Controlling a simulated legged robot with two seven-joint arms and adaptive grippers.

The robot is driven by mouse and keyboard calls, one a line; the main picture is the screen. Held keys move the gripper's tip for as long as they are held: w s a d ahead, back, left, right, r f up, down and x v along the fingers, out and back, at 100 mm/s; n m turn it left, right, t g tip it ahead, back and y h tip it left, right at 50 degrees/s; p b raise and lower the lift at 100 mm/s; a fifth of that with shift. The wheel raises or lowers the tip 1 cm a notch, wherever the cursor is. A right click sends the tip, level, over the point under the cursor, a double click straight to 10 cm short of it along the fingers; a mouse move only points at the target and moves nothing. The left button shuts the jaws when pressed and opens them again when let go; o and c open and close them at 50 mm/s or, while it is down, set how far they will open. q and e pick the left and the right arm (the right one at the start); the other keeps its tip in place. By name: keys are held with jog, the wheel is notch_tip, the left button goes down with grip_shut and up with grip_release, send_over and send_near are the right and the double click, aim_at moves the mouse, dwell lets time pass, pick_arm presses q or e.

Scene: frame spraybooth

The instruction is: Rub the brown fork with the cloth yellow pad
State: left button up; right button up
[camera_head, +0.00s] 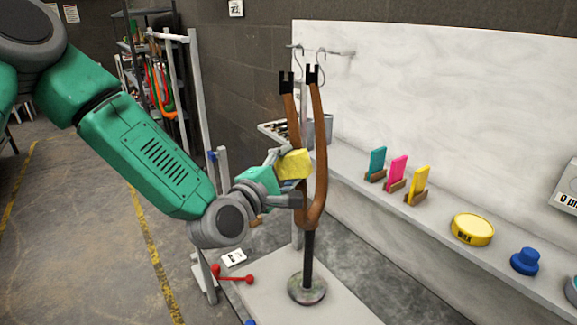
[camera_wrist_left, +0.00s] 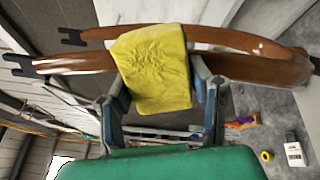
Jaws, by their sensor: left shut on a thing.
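The brown fork (camera_head: 319,150) stands upright on a dark post with a round base (camera_head: 307,288) in the head view. Its two prongs end in black tips at the top. My left gripper (camera_head: 284,172) is shut on the yellow cloth pad (camera_head: 294,164), at the left prong about mid-height. In the left wrist view the pad (camera_wrist_left: 155,68) sits between the fingers and overlaps the near prong of the fork (camera_wrist_left: 82,63). The pad looks very close to the prong; whether it touches cannot be told for sure. My right gripper is not in view.
A shelf on the right carries teal (camera_head: 377,160), pink (camera_head: 397,170) and yellow (camera_head: 418,182) cards in holders, a yellow tin (camera_head: 472,229) and a blue knob-like object (camera_head: 525,261). A red-ended tool (camera_head: 233,275) lies left of the post. Hooks (camera_head: 320,58) hang behind the fork.

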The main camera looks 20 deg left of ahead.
pick_arm(q)
notch_tip(320, 180, down, 7)
jog(key=b, duration=0.6)
jog(key=shift+f, duration=0.2)
notch_tip(320, 180, down, 3)
jog(key=b, duration=0.3)
jog(key=shift+f, duration=0.1)
jog(key=shift+v, duration=3)
jog(key=shift+v, duration=1.5)
jog(key=shift+d, duration=0.1)
